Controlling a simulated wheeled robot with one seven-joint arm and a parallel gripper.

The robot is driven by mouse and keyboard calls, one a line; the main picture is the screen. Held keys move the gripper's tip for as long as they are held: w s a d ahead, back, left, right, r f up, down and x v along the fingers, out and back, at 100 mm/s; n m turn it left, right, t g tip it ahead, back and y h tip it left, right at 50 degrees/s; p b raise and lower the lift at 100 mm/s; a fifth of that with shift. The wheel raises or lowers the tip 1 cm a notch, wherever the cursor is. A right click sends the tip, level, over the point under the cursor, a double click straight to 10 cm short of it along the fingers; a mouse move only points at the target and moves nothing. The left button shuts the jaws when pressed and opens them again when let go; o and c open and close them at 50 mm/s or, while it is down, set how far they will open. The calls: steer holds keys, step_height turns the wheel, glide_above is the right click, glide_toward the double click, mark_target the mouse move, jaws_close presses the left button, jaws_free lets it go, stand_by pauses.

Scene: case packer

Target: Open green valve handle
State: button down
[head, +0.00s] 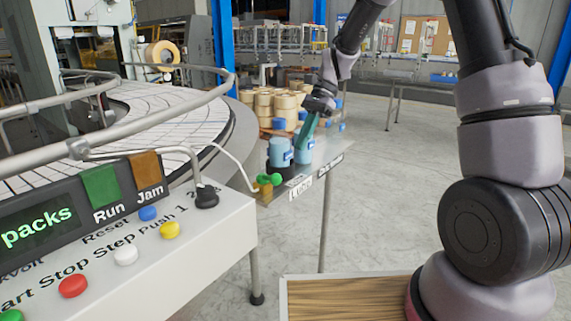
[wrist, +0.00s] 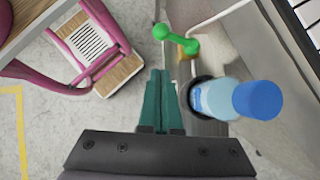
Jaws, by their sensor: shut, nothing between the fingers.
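The green valve handle (head: 269,179) sits on a small brass-coloured valve body at the near left end of the shelf beside the conveyor. In the wrist view the handle (wrist: 177,40) shows as a bar with rounded ends, lying slantwise ahead of the fingertips. My gripper (head: 301,143) is above the shelf, up and to the right of the handle in the head view. Its teal fingers (wrist: 160,73) are together with nothing between them. They appear apart from the handle.
Light blue bottles with blue caps (head: 280,151) stand on the shelf close to my fingers; one bottle (wrist: 222,98) is just right of them in the wrist view. The control panel (head: 200,235) and curved conveyor (head: 180,105) lie left. Floor on the right is clear.

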mark_target(269, 178)
steer(key=s+a+f, duration=0.4)
steer(key=f, duration=0.1)
steer(key=shift+s+a, duration=0.2)
steer(key=shift+a, duration=0.05)
